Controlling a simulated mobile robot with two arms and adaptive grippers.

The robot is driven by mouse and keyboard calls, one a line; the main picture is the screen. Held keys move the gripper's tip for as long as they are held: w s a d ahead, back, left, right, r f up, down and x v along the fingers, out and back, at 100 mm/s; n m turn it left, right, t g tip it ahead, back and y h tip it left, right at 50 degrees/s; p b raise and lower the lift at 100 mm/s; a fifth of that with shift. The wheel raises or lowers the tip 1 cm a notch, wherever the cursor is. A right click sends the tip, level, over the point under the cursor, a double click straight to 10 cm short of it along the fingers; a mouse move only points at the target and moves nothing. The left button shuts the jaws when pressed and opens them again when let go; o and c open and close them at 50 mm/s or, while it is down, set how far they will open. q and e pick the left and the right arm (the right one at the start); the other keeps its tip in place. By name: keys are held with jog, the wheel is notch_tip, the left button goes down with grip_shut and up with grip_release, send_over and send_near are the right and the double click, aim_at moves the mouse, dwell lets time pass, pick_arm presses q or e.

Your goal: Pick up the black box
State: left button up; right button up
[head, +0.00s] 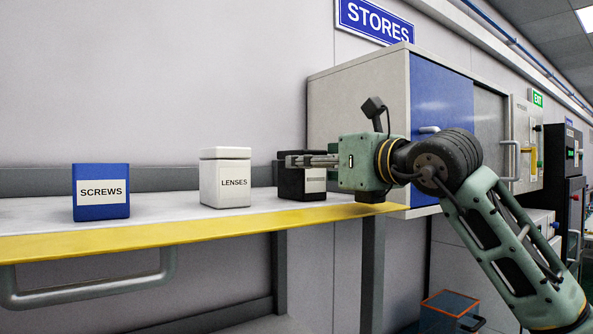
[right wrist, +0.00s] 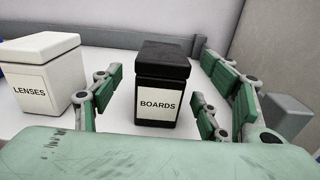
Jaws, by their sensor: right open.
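The black box (right wrist: 164,85), labelled BOARDS, stands upright on the white shelf. In the right wrist view it sits between the spread fingers of my right gripper (right wrist: 160,92), with a gap on each side. In the head view the black box (head: 302,186) is at the right end of the row, partly hidden behind my right gripper (head: 300,160). The gripper is open and holds nothing. My left gripper is not in view.
A white LENSES box (head: 225,180) stands just left of the black box, close to the left finger in the wrist view. A cabinet (head: 357,98) stands right behind. The shelf has a yellow front edge (head: 180,236).

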jog(key=w+p, duration=0.1)
jog(key=a+p, duration=0.1)
jog(key=shift+w+r+p, duration=0.3)
jog(key=shift+w+p, duration=0.05)
jog(key=p+x, duration=0.2)
jog(key=x, duration=0.1)
jog(key=shift+w+a+f, duration=0.2)
jog(key=shift+w+f, duration=0.05)
jog(key=shift+f, duration=0.15)
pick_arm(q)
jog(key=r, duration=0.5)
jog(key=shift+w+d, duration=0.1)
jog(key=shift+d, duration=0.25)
pick_arm(e)
jog(key=shift+s+d, duration=0.1)
jog(key=shift+d, duration=0.05)
jog(key=shift+c, duration=0.5)
jog(key=c, duration=1.1)
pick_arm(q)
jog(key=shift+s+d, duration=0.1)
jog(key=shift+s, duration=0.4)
pick_arm(e)
jog(key=shift+r, duration=0.1)
jog(key=shift+c, duration=0.8)
